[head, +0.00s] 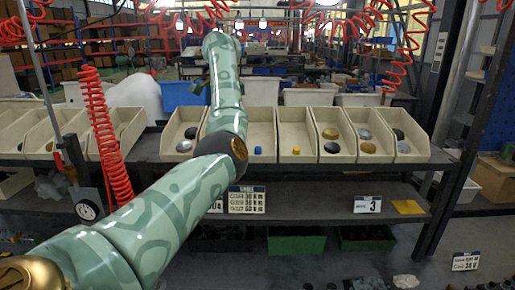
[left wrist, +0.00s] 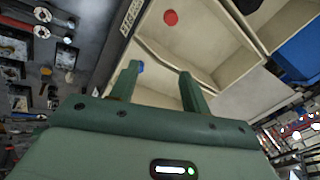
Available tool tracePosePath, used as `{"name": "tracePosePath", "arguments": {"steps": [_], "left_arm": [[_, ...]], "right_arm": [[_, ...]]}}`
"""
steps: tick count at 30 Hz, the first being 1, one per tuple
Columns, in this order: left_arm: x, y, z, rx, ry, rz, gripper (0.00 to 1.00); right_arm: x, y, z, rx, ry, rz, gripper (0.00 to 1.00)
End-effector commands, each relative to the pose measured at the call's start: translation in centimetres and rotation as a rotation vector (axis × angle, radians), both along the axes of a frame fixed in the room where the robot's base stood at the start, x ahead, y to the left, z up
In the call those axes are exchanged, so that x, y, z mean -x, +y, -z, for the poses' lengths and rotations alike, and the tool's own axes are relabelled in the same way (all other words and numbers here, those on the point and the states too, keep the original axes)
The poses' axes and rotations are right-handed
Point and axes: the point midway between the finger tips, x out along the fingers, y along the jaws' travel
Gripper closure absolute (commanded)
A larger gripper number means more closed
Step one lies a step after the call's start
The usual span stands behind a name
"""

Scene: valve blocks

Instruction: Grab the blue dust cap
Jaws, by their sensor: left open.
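A small blue cap (head: 258,150) lies in a cream bin on the shelf in the head view. In the left wrist view a small blue piece (left wrist: 141,67) shows beside the left fingertip, partly hidden by that finger; I take it for the dust cap but cannot be sure. My left gripper (left wrist: 160,76) is open, its two green fingers spread over a cream bin with nothing seen between them. My right gripper is not in view.
A red cap (left wrist: 171,18) lies in a cream bin beyond the fingers. Bin walls divide the row. A coiled red hose (head: 104,140) hangs at the left. A dark post (head: 445,120) stands at the right.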

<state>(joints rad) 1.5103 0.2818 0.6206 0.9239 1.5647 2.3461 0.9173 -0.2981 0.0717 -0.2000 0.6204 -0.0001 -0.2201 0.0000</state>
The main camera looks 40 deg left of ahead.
Motion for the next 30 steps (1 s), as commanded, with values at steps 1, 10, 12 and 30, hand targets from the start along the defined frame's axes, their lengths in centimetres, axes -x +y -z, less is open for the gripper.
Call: {"name": "tracePosePath", "arguments": {"steps": [1, 10, 12, 30], "left_arm": [[-0.6, -1.3, -1.2, 0.094, -0.059, -0.001, 0.53], [-3.2, -3.5, 0.9, 0.241, -0.129, 0.003, 0.53], [-3.9, -3.5, 2.5, 0.240, -0.129, 0.002, 0.53], [-7.1, -3.3, 10.6, 0.235, -0.129, 0.002, 0.53]], "right_arm": [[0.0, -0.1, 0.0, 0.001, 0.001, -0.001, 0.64], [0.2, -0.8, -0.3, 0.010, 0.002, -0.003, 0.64], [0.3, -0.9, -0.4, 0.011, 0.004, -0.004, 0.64], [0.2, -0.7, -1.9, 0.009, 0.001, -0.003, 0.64]]}}
